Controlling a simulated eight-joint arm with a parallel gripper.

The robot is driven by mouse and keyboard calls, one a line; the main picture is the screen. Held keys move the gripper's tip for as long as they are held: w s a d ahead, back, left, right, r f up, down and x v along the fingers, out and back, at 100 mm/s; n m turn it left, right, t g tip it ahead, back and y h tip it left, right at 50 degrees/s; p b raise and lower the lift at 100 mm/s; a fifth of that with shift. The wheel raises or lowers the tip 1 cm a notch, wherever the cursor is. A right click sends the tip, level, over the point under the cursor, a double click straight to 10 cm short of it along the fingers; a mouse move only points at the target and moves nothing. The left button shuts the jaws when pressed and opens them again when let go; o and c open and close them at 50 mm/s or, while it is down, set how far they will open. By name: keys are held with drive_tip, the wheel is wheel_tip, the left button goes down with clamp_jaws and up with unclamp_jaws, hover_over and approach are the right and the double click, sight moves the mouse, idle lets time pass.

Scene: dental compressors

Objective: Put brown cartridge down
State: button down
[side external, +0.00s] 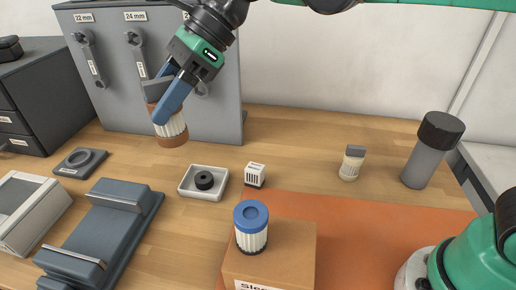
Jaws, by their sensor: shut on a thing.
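The brown cartridge (172,137) has a pleated white body between brown end bands. It hangs in the air, slightly tilted, in front of the grey tool panel. My gripper (165,103) is shut on its upper part, with a blue finger across its near side. The fingers hide some of the cartridge's top. Below it is wooden table surface (135,163).
A blue-capped cartridge (251,228) stands on a cardboard box (290,250) on an orange mat (350,235). A white tray (188,194) holds a black ring. A grey cradle (105,225), a small white block (255,175), a small filter (351,163) and a black-capped cylinder (430,150) stand around.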

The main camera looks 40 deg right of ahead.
drive_tip(key=s+a+f+n+g, duration=0.1)
drive_tip(key=s+a, duration=0.1)
drive_tip(key=a, duration=0.2)
drive_tip(key=shift+w+f, duration=0.1)
drive_tip(key=shift+f, duration=9.45)
drive_tip(key=shift+f, duration=0.15)
drive_tip(key=shift+c, duration=1.4)
unclamp_jaws()
